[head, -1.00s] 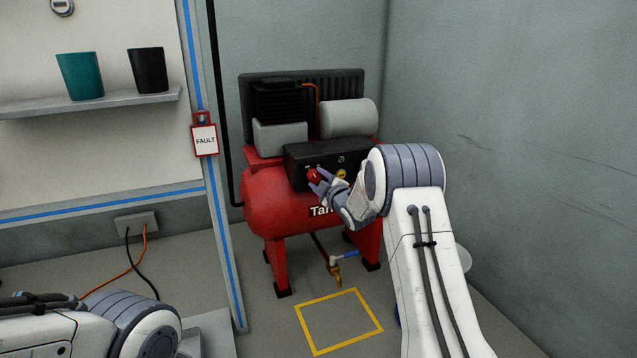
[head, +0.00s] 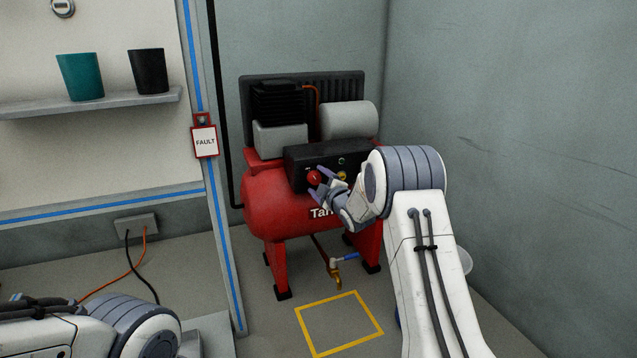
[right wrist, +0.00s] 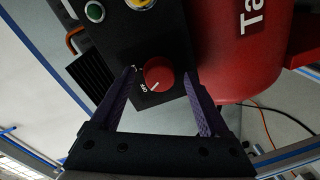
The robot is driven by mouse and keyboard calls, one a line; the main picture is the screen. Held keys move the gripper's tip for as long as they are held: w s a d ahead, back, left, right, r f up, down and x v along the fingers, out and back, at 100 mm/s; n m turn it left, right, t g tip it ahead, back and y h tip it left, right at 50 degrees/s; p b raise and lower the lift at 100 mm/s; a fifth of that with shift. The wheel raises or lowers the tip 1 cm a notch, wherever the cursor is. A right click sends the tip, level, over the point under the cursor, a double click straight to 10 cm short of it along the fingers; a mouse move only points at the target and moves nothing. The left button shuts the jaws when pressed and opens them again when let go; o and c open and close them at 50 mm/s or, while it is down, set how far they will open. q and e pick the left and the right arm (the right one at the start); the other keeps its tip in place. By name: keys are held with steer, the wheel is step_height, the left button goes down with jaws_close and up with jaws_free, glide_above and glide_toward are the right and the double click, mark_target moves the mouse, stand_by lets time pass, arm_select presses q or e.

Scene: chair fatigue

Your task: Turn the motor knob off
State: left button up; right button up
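The motor knob is a round red knob (head: 314,177) on the black control box (head: 300,160) of the red compressor. It also shows in the right wrist view as a red knob (right wrist: 158,72) with a white pointer line. My right gripper (head: 319,181) is open at the knob. In the right wrist view its two fingers stand on either side of the knob, with gaps between. Part of my left arm shows at the lower left; its gripper is out of view.
A green button (right wrist: 94,12) and a yellow knob (right wrist: 140,2) are close by on the same box. A yellow square (head: 340,322) marks the floor in front.

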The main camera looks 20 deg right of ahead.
steer(key=shift+s+d+r+p, duration=0.15)
steer(key=shift+s+p, duration=0.2)
steer(key=shift+s, duration=0.2)
steer(key=s+p, duration=0.3)
steer(key=s, duration=0.6)
steer(key=shift+s+d+r, duration=0.15)
steer(key=shift+d+r, duration=0.1)
steer(key=shift+d, duration=0.05)
